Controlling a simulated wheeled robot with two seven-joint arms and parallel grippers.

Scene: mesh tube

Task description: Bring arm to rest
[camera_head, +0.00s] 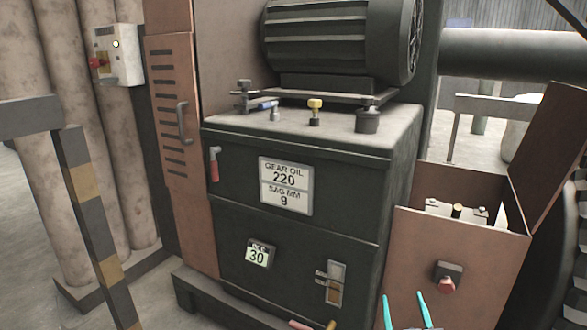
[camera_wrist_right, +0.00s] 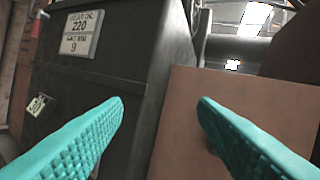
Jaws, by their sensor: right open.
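My right gripper (camera_head: 405,312) shows at the bottom edge of the head view as two teal fingertips, spread apart with nothing between them. In the right wrist view its teal fingers (camera_wrist_right: 160,112) are wide apart and empty. They point towards the dark gear box cabinet (camera_head: 240,232) and the open brown box (camera_head: 450,245) to its right. I cannot tell how far the fingertips are from the box. The rest of the right arm is out of the head view. My left gripper is in neither view.
The cabinet carries a gear oil label (camera_head: 286,184), a small "30" tag (camera_head: 259,254) and a motor (camera_head: 340,45) on top. The brown box has a red button (camera_head: 447,278) and a raised lid (camera_head: 548,145). A striped post (camera_head: 95,225) stands at left.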

